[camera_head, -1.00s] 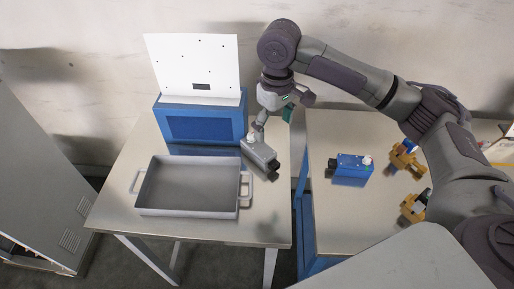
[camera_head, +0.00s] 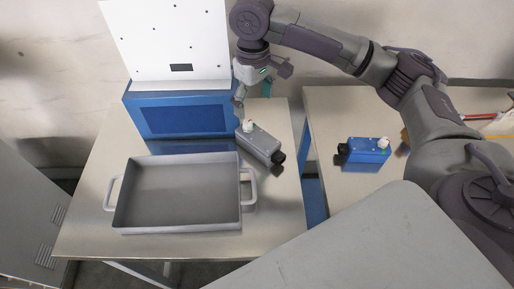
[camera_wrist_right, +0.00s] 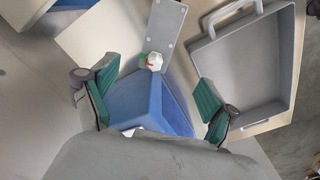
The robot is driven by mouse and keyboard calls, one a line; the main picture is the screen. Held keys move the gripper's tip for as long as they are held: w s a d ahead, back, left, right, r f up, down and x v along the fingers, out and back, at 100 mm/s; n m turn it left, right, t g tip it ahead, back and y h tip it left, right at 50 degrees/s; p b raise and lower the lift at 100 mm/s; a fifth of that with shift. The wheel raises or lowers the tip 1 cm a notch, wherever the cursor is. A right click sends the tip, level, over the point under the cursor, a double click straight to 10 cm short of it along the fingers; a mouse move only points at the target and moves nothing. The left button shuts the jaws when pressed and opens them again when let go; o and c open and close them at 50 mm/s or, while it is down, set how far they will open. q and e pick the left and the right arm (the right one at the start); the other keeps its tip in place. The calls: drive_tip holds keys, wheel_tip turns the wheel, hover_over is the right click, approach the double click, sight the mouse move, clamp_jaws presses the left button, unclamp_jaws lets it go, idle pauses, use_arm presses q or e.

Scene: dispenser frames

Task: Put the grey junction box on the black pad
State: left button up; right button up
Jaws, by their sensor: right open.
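The grey junction box (camera_head: 262,144) lies on the left metal table, right of the blue dispenser and behind the tray's right handle. It has a white knob on top and a black end piece. My right gripper (camera_head: 240,112) is open, near the box's far left end. In the right wrist view, the grey box (camera_wrist_right: 164,28) lies beyond the spread green fingers (camera_wrist_right: 156,78), with nothing held between them. I cannot make out a black pad; only a dark strip, possibly a reflection, shows before the dispenser. My left gripper is not in view.
A grey tray (camera_head: 118,222) with handles stands empty at the table's front. The blue dispenser (camera_head: 133,118) with a white panel (camera_head: 166,38) stands behind it. A blue box (camera_head: 366,151) lies on the right table, across a gap. Some bare table lies right of the tray.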

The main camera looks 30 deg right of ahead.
sight(255, 134)
wheel_tip(255, 134, down, 4)
drive_tip(key=shift+f, duration=0.25)
wheel_tip(255, 134, down, 4)
drive_tip(key=shift+f, duration=0.15)
drive_tip(key=shift+w+f, duration=0.1)
drive_tip(key=shift+f, duration=0.5)
drive_tip(key=shift+f+p, duration=0.3)
drive_tip(key=shift+p, duration=0.1)
drive_tip(key=f, duration=0.2)
drive_tip(key=f+p, duration=0.1)
drive_tip(key=shift+s+d+f, duration=0.2)
drive_tip(key=shift+s+f, duration=0.05)
drive_tip(key=shift+f, duration=0.5)
drive_tip(key=c, duration=1.4)
drive_tip(key=shift+c, duration=0.6)
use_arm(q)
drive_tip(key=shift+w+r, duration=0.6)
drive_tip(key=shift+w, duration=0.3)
use_arm(e)
drive_tip(key=shift+w+r, duration=0.1)
drive_tip(key=shift+r, duration=0.05)
